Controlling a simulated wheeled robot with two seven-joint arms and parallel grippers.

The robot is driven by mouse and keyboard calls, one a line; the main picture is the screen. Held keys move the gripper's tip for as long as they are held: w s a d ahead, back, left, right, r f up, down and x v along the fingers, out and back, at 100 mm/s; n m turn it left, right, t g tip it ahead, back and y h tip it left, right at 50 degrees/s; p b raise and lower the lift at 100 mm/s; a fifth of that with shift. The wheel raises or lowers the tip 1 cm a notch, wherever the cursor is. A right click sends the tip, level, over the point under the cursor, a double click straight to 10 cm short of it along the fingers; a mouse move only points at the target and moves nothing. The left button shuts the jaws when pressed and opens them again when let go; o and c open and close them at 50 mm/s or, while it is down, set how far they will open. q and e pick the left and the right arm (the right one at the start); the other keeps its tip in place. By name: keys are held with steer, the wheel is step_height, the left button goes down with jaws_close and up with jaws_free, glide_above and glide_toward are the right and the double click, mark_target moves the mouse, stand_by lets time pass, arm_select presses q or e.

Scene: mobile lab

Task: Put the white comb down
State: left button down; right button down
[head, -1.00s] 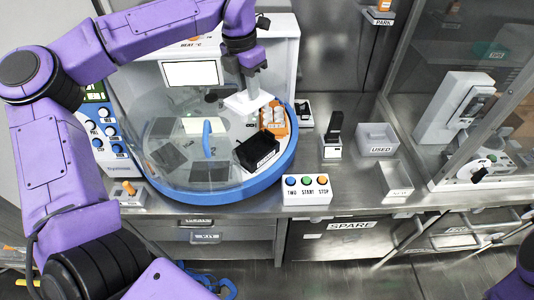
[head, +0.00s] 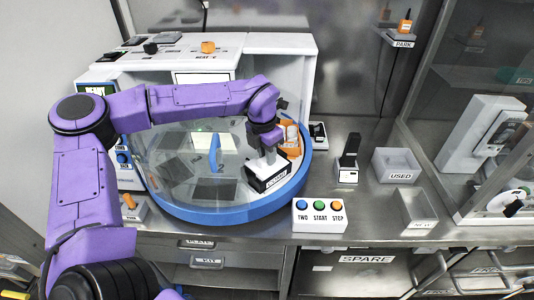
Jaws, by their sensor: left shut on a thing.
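The white comb (head: 262,168) is in the jaws of my left gripper (head: 267,154), which is shut on it and points down. The comb is at the top of the black box (head: 268,183) inside the round blue-rimmed chamber. From this angle I cannot tell whether the comb sits in the box or is just above it. The gripper hides part of the comb and the box's back. My right gripper is out of view.
The chamber's blue rim (head: 230,216) and clear cover surround the box. An orange rack (head: 290,136) stands close behind the gripper. A three-button panel (head: 319,216) stands in front, and a USED bin (head: 397,166) is to the right on the steel bench.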

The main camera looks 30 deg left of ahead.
mark_target(263, 160)
arm_select(q)
steer(key=shift+s+f, duration=0.1)
steer(key=shift+f, duration=0.15)
steer(key=c, duration=1)
jaws_free()
steer(key=r, duration=0.4)
steer(key=s+r, duration=0.1)
steer(key=r, duration=0.3)
steer(key=r+b, duration=0.1)
steer(key=r, duration=0.3)
steer(key=shift+s+a+r, duration=0.15)
steer(key=shift+s+a, duration=0.05)
steer(key=shift+s, duration=0.05)
